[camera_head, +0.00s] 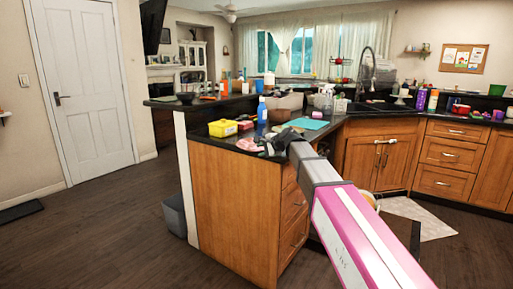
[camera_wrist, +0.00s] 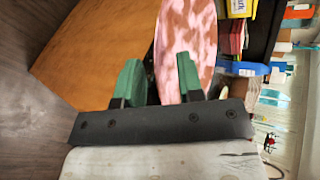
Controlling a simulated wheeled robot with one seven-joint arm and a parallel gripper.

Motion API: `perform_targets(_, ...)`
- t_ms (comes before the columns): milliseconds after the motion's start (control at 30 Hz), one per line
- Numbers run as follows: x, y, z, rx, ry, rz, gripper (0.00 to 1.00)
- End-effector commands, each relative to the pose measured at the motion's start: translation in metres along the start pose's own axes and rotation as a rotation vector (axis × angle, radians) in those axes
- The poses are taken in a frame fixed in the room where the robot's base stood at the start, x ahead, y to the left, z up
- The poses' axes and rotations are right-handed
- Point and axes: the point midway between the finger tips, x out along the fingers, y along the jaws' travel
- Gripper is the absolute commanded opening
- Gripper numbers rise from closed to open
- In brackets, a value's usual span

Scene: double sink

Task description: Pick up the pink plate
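The pink plate, mottled pink and white, shows in the wrist view (camera_wrist: 187,28) as a tall narrow oval reaching down to my gripper. The plate's near edge lies in the gap, and the right finger covers part of the plate. I cannot tell whether either finger touches it.
A yellow container (camera_head: 223,128), a blue bottle (camera_head: 262,113) and a teal board (camera_head: 306,123) stand or lie on the dark counter nearby. The wooden cabinet (camera_head: 235,210) is below the edge. Open floor (camera_head: 120,235) lies to the left.

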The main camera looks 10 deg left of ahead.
Motion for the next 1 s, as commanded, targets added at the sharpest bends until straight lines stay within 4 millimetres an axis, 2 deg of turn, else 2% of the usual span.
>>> perform_targets(133, 0.0, 0.0, 0.0, 0.0, 0.0, 0.0, 0.35)
perform_targets(167, 0.0, 0.0, 0.0, 0.0, 0.0, 0.0, 0.31)
perform_targets(200, 0.0, 0.0, 0.0, 0.0, 0.0, 0.0, 0.18)
perform_targets(267, -0.001, 0.0, 0.0, 0.0, 0.0, 0.0, 0.0)
perform_targets(767, -0.002, -0.003, 0.001, -0.001, 0.0, 0.0, 0.0)
perform_targets(1000, -0.014, -0.025, 0.006, -0.001, 0.001, -0.002, 0.0)
